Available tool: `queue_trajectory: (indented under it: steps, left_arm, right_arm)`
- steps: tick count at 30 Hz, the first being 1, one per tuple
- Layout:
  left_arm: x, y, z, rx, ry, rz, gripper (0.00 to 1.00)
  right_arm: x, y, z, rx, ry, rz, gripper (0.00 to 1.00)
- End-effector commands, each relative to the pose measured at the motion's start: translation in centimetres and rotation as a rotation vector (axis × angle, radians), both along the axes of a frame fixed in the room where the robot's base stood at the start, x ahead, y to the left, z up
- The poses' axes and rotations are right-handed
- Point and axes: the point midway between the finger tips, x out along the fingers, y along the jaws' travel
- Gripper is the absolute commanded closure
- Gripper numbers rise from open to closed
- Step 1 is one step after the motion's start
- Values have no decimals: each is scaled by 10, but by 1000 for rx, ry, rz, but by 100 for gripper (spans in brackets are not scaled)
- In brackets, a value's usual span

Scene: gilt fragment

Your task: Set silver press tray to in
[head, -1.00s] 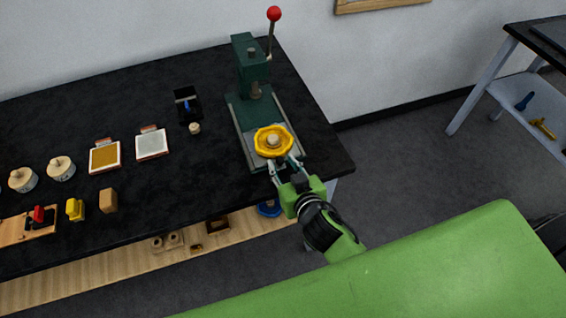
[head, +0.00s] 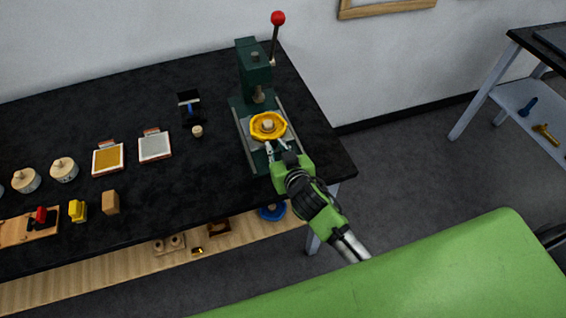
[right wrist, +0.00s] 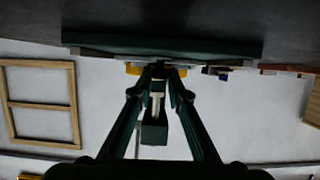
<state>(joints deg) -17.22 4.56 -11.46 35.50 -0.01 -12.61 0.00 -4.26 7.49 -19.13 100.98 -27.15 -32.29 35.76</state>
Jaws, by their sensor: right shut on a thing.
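The green press (head: 254,72) stands at the back right of the black table, its red-knobbed lever (head: 277,19) upright. Its silver press tray (head: 256,142) lies on the press base and carries a scalloped yellow dish (head: 268,126) with a pale round piece in its middle. The dish sits just in front of the press column. My right gripper (head: 276,149) is at the tray's front edge, shut on it; the exact grip is hard to make out. In the right wrist view the fingers (right wrist: 160,75) converge below the dark green base (right wrist: 165,45). My left gripper is not in view.
Left of the press are a small black tray with a blue item (head: 190,107), a wooden knob (head: 197,131), a silver pad (head: 154,146) and a gold pad (head: 108,158). A wooden shelf (head: 120,268) runs below.

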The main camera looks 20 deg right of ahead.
Motion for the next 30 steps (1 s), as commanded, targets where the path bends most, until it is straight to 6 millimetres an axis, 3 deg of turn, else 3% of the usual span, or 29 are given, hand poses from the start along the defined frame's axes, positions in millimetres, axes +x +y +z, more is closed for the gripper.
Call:
queue_trajectory:
  steps: [3, 9, 21, 22, 23, 30]
  left_arm:
    - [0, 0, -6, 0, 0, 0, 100]
    - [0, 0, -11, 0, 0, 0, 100]
    - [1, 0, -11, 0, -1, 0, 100]
    - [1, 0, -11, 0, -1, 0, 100]
    - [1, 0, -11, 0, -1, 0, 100]
    - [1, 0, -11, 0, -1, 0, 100]
  right_arm:
    - [30, 1, -1, 0, -3, -1, 100]
    - [61, 2, -1, 0, 0, 0, 100]
    - [68, 2, 2, 0, -2, 0, 100]
    - [68, 2, 2, 0, -3, 0, 79]
    - [68, 2, 2, 0, -3, 0, 71]
    - [68, 2, 1, 0, -1, 0, 68]
